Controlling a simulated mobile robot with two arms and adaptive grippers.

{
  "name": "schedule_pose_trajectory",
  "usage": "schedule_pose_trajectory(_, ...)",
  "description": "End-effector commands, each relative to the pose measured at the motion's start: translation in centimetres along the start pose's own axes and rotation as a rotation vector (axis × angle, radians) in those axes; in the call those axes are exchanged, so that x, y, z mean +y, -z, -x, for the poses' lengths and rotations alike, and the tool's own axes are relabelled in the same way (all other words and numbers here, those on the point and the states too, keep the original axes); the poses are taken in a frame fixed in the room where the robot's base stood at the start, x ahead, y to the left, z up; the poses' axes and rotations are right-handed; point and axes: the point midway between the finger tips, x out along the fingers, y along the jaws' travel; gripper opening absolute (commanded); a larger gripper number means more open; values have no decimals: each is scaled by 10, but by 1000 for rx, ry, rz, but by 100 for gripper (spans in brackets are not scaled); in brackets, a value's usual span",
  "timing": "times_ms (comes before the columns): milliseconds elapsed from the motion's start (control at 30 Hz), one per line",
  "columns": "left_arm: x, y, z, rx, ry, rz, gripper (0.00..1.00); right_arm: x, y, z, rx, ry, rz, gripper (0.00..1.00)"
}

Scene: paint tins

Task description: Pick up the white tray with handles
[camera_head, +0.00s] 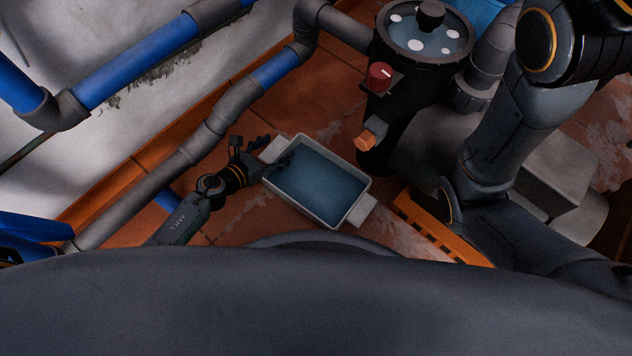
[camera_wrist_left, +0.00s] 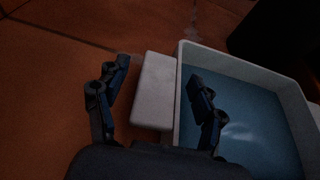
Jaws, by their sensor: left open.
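The white tray (camera_head: 345,170) lies on the tiled floor in the middle of the head view. Its inside is blue, with a glossy spot in the wrist view, and a white block handle sticks out at each of two opposite ends. My left gripper (camera_head: 264,156) is open at the tray's left handle (camera_head: 272,149). In the left wrist view the gripper (camera_wrist_left: 160,92) has one finger outside the handle (camera_wrist_left: 153,90) and the other over the tray's inside, past the rim (camera_wrist_left: 240,60). I cannot tell whether the fingers touch it. My right gripper is not in view.
A dark round tank (camera_head: 430,40) with a red knob (camera_head: 379,76) stands behind the tray. Grey and blue pipes (camera_head: 230,115) run along the left wall. An orange slatted piece (camera_head: 440,228) lies right of the tray.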

Motion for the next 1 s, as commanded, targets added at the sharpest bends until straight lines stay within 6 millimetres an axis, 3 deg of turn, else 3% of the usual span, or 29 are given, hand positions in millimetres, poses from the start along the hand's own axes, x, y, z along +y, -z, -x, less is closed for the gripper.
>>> schedule_pose_trajectory(167,0,0,0,0,0,0,69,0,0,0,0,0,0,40)
schedule_pose_trajectory(500,0,0,0,0,0,0,0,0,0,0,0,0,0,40)
schedule_pose_trajectory(1000,6,-9,3,-2,-1,2,0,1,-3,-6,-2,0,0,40)
